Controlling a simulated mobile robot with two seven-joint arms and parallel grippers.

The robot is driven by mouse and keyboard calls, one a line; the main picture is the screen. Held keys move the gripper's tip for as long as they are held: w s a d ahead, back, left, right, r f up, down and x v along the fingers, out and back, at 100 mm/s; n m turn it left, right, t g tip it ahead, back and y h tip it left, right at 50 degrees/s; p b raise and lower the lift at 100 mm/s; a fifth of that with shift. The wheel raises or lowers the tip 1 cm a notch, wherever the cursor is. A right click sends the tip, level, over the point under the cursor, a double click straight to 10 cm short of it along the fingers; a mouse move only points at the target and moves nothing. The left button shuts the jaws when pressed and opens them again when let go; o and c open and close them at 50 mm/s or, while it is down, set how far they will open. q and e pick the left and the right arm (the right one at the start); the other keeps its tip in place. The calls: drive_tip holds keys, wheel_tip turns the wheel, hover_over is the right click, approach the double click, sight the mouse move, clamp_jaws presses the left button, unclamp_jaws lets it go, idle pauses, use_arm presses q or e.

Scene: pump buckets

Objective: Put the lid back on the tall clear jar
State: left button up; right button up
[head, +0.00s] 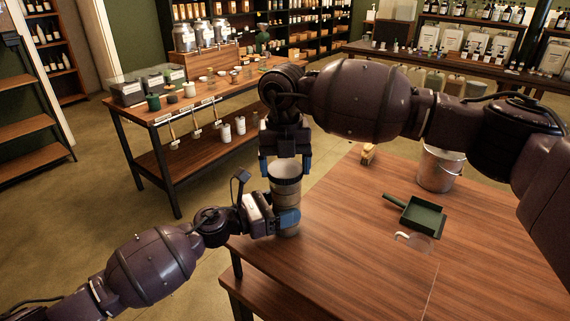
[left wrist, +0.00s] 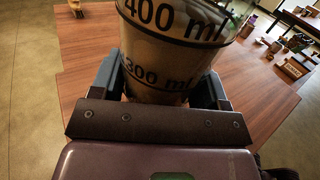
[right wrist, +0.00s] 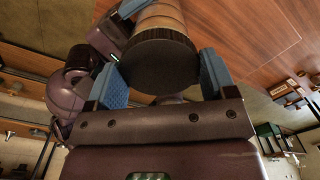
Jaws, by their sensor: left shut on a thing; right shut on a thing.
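The tall clear jar (head: 285,204) is upright near the table's left corner. In the left wrist view, the jar (left wrist: 170,45) shows 400 ml and 300 ml marks and brownish contents. My left gripper (head: 288,219) is shut around its lower part from the side. The dark round lid (right wrist: 160,64) is between the blue fingers of my right gripper (right wrist: 162,80), its face towards the camera. In the head view my right gripper (head: 286,165) points down over the jar. The lid is at the jar's mouth; I cannot tell whether it is fully seated.
A green dustpan (head: 422,216) and a metal bucket (head: 440,168) stand on the wooden table (head: 345,250), with a small clear curved thing (head: 414,241) in front. A wooden block (head: 369,153) is at the far edge. The table's front middle is free. A display table (head: 155,115) stands behind.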

use_arm(q)
drive_tip(key=shift+w+a+f, duration=0.1)
drive_tip(key=shift+f, duration=0.05)
use_arm(e)
drive_tip(key=shift+s+a+m, duration=0.1)
drive_tip(key=shift+m, duration=0.8)
drive_tip(key=o, duration=1)
drive_tip(key=shift+c, duration=0.2)
drive_tip(key=shift+r, duration=2.25)
drive_tip(key=shift+r, duration=0.1)
drive_tip(key=shift+c, duration=0.2)
